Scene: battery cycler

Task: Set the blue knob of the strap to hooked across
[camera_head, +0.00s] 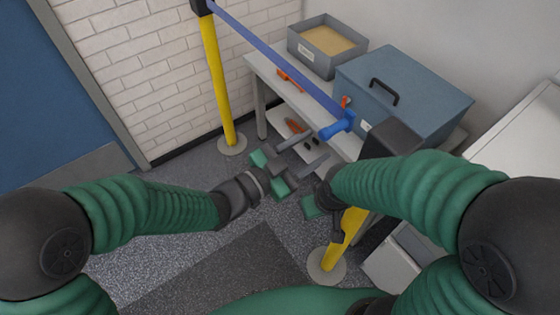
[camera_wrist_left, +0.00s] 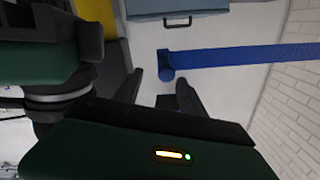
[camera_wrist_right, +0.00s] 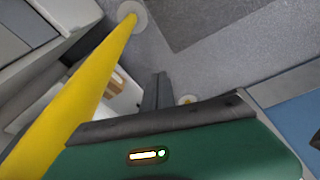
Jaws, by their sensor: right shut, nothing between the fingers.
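The blue strap (camera_head: 285,62) runs from the black top of the far yellow post (camera_head: 218,85) toward the near yellow post (camera_head: 346,232). Its blue knob (camera_head: 336,129) is at the strap's near end, a little left of the near post's black head (camera_head: 395,142); I cannot tell whether they touch. My left gripper (camera_head: 314,146) is open, just below and left of the knob. In the left wrist view the knob (camera_wrist_left: 166,66) shows beyond and between the open fingertips. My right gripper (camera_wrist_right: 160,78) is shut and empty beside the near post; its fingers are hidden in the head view.
A table (camera_head: 252,68) behind the strap carries a grey bin (camera_head: 312,55) and a blue-grey box (camera_head: 425,88) with a black handle. Orange tools lie on the table and its lower shelf. A white cabinet (camera_head: 520,125) stands at right. Open floor lies at left.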

